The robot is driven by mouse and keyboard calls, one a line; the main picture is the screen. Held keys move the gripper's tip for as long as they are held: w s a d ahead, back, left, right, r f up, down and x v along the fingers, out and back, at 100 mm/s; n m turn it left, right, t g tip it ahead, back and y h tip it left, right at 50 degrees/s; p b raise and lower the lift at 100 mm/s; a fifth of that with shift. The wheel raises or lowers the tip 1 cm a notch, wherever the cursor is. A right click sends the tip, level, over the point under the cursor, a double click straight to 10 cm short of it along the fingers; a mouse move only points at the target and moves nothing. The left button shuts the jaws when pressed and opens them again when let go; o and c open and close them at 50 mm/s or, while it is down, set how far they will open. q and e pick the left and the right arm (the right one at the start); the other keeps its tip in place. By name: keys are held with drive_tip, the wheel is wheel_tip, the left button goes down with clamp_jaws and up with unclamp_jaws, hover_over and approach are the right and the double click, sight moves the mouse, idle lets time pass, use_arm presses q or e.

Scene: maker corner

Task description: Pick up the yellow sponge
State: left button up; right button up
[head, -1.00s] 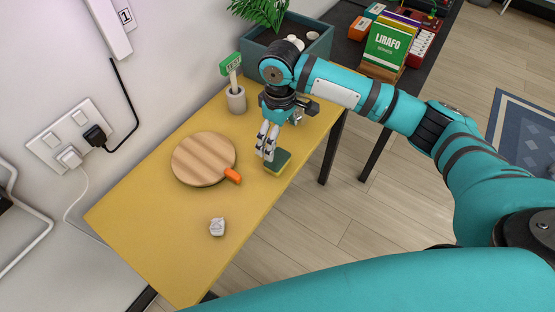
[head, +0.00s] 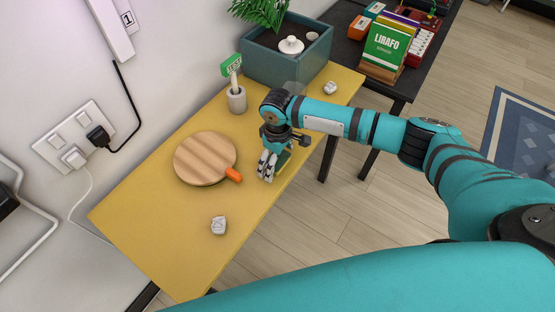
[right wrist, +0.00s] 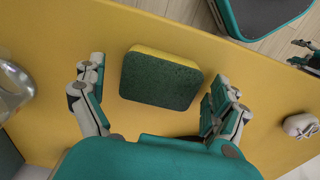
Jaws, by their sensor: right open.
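The sponge (right wrist: 160,80) is a yellow block with a dark green face turned up, lying on the yellow tabletop. In the right wrist view it sits between the spread fingers of my right gripper (right wrist: 158,92), with a gap on each side. In the head view my right gripper (head: 267,167) points down over the table's right edge, and the sponge (head: 283,160) is mostly hidden behind it. My right gripper is open and empty. Grey finger-like parts at the right edge of the right wrist view look like my left gripper (right wrist: 305,56); their opening is unclear.
A round wooden board (head: 203,158) with an orange tab lies left of the gripper. A holder (head: 237,99), planter (head: 275,62) and clear glass (head: 292,89) stand behind. The near tabletop is mostly clear.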

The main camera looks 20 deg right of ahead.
drive_tip(key=c, duration=0.8)
drive_tip(key=shift+r, duration=0.15)
drive_tip(key=shift+r, duration=0.25)
wheel_tip(320, 180, up, 3)
drive_tip(key=shift+f+b, duration=0.1)
drive_tip(key=shift+b, duration=0.4)
drive_tip(key=s+a, duration=0.3)
drive_tip(key=s, duration=0.1)
drive_tip(key=s+a+r+b, duration=0.1)
drive_tip(key=s+a, duration=0.3)
drive_tip(key=s+a+b, duration=0.1)
drive_tip(key=s+a, duration=0.2)
drive_tip(key=s, duration=0.1)
drive_tip(key=shift+a+r, duration=0.25)
drive_tip(key=shift+a, duration=0.1)
drive_tip(key=shift+o, duration=0.4)
drive_tip(key=c, duration=0.4)
